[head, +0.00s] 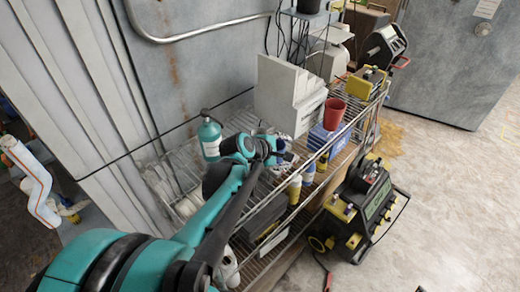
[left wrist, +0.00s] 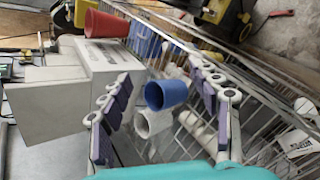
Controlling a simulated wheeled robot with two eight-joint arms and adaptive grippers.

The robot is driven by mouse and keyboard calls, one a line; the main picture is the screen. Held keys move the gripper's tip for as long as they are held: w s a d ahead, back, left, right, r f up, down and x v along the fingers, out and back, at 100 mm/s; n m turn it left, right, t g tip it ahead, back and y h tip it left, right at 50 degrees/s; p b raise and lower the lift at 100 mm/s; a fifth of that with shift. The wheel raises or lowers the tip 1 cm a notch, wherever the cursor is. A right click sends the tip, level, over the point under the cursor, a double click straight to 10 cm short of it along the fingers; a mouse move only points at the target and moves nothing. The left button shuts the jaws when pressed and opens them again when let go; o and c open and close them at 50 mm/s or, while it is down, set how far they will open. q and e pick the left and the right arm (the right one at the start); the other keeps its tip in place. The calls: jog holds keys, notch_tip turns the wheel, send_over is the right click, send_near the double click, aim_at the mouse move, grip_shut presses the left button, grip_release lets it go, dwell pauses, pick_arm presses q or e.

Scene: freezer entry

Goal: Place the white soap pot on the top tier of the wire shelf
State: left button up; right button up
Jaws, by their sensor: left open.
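The wire shelf (head: 165,150) stands along the wall; its wire edge also shows in the left wrist view (left wrist: 262,85). My left gripper (head: 280,150) is above its top tier. In the left wrist view my left gripper (left wrist: 160,75) is open, its two purple-padded fingers spread apart. A white pot-like vessel (left wrist: 153,123), likely the soap pot, shows between the fingers beside a blue cup (left wrist: 166,94). I cannot tell whether either finger touches them. In the head view my gripper and arm hide this spot. My right gripper is not in view.
A large white box-shaped device (head: 285,95), a red cup (head: 333,113) and a teal bottle (head: 209,138) stand on the top tier. Blue boxes (head: 328,138) are near its front edge. A black-yellow machine (head: 365,205) stands on the floor. Open floor lies to the right.

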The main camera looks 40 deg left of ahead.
pick_arm(q)
jog(key=w+a+f+n+t+b, duration=0.1)
jog(key=w+a+f+n+b, duration=0.15)
jog(key=a+n, duration=0.5)
jog(key=n+t+y+b, duration=0.2)
jog(key=n, duration=0.4)
send_near(264, 133)
jog(key=shift+s, duration=0.45)
jog(key=shift+w+a+f, duration=0.1)
jog(key=shift+w+a, duration=0.05)
jog(key=shift+a, duration=0.05)
jog(key=b+x, duration=0.2)
jog(key=x, duration=0.5)
jog(key=shift+w, duration=0.25)
jog(key=shift+s+d, duration=0.1)
jog(key=shift+c, duration=0.2)
jog(key=c, duration=0.9)
